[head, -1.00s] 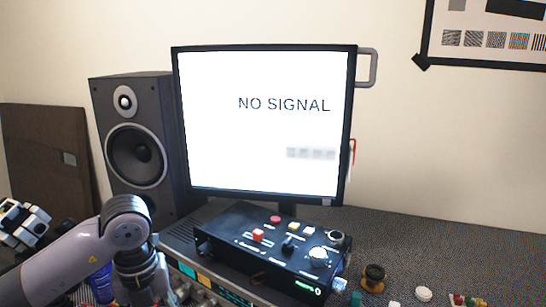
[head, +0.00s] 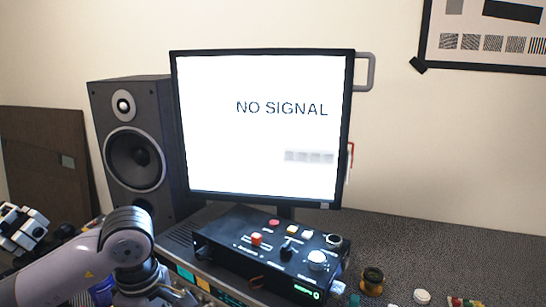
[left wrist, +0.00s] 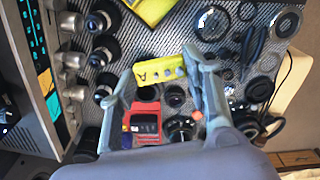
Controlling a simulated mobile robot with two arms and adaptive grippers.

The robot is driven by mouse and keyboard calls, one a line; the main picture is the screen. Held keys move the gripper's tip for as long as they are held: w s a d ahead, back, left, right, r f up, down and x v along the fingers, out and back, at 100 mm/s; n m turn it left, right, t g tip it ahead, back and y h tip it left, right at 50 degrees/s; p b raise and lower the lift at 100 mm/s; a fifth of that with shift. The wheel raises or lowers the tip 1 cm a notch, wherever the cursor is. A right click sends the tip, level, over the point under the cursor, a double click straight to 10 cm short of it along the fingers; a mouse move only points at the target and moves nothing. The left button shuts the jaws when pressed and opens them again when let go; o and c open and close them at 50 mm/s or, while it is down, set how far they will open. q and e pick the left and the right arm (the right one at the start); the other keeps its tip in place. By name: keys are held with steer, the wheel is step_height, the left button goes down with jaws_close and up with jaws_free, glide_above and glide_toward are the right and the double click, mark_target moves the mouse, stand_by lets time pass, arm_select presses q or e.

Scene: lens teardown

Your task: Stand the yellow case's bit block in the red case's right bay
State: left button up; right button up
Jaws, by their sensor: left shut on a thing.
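In the left wrist view my left gripper (left wrist: 160,73) is shut on a yellow bit block (left wrist: 160,70) with a few grey round spots along its face. One finger is at each end of the block. A red case (left wrist: 145,125) with a dark part lies on the mat below, nearer my wrist; its bays are too small to make out. A yellow piece (left wrist: 151,8), perhaps the yellow case, is cut off at the top edge. The head view shows my left arm but not its gripper. My right gripper is in neither view.
Several black lens parts and knobs (left wrist: 102,55) stand left of the block. Glass rings (left wrist: 212,22) and dark lens parts lie on the right of the patterned mat. A black control box (head: 270,250) stands before the monitor (head: 262,120), with a speaker (head: 133,150) beside it.

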arm_select(q)
steer(key=m, duration=0.4)
steer(key=shift+s+d, duration=0.1)
steer(key=shift+s, duration=0.15)
steer(key=m, duration=0.4)
steer(key=shift+s+d, duration=0.15)
steer(key=shift+s, duration=0.05)
steer(key=m, duration=0.4)
steer(key=shift+s+d, duration=0.1)
steer(key=shift+s, duration=0.1)
steer(key=m, duration=0.4)
steer(key=shift+s+d+m, duration=0.15)
steer(key=shift+s+m, duration=0.1)
steer(key=shift+m, duration=0.05)
steer(key=shift+w, duration=0.1)
